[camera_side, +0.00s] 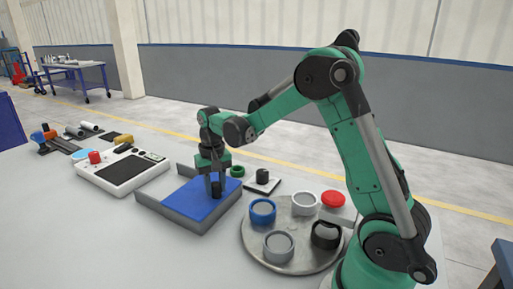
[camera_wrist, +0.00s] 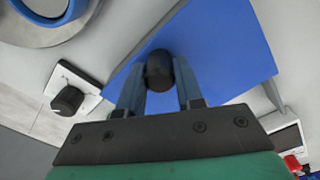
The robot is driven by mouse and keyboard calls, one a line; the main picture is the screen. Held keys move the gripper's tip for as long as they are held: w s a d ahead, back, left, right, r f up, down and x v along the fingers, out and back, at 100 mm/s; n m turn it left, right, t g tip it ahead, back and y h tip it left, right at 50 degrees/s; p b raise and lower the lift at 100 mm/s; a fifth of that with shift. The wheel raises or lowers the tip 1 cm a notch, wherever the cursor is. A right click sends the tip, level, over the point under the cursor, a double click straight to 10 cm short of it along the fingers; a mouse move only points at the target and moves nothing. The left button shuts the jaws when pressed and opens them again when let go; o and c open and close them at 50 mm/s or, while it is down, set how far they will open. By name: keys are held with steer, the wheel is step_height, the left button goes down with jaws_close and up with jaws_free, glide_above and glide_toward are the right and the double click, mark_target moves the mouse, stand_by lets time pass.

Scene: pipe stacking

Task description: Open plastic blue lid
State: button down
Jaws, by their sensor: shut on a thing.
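The blue lid (camera_side: 200,203) lies flat over a low grey box (camera_side: 172,214) in the side view. A black knob (camera_side: 216,189) stands on the lid. My gripper (camera_side: 214,180) points down at the lid and is shut on this knob. In the wrist view the black knob (camera_wrist: 160,70) sits between the two fingers of my gripper (camera_wrist: 158,85), with the blue lid (camera_wrist: 230,55) behind it. The lid looks level. I cannot tell whether it is raised at all from the box.
A white panel (camera_side: 123,170) lies left. Bare table is in front.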

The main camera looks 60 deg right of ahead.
steer(key=w, duration=1.1)
steer(key=shift+w, duration=0.25)
steer(key=c, duration=0.6)
jaws_free()
steer(key=shift+o, duration=0.2)
steer(key=shift+r, duration=0.1)
step_height(320, 180, up, 6)
steer(key=shift+f, duration=0.25)
